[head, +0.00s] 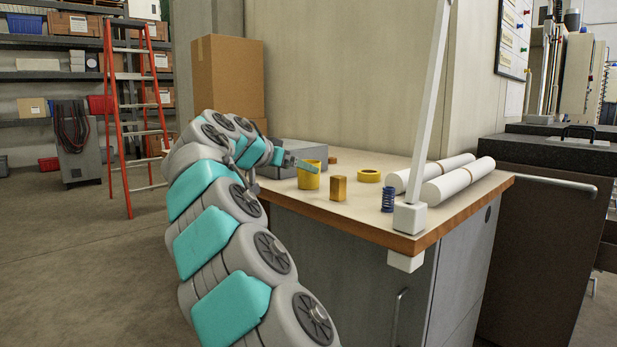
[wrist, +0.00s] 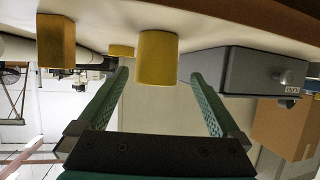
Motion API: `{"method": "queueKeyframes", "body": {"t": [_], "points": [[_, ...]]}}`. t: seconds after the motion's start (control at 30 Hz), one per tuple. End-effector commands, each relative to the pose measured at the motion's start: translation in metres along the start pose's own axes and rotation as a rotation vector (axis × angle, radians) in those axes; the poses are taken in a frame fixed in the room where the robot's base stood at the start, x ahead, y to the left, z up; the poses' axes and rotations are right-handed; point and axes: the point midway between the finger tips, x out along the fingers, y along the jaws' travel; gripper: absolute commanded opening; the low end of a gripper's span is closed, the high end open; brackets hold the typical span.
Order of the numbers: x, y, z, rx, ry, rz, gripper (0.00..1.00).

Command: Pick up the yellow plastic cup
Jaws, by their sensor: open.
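The yellow plastic cup (head: 309,178) stands upright on the workbench, near its left end. My gripper (head: 304,166) reaches in from the left at about the height of the cup's rim. In the wrist view, which is upside down, the cup (wrist: 158,58) appears centred between the two green fingers of my open gripper (wrist: 160,75). The fingers are spread wider than the cup, with a gap on each side. I cannot tell whether the fingertips reach past its near side. Nothing is held.
A tan block (head: 338,189), a yellow tape ring (head: 369,176) and a blue spring (head: 388,200) stand right of the cup. A grey box (head: 298,151) is behind it. White rolls (head: 455,181) and a white post (head: 410,217) are farther right on the workbench (head: 350,211).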

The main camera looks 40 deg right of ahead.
Motion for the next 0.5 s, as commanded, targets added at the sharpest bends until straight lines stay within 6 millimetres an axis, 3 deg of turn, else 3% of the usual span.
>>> {"method": "queueKeyframes", "body": {"t": [0.5], "points": [[0.055,0.006,0.004,-0.001,-0.002,-0.001,1.00]]}}
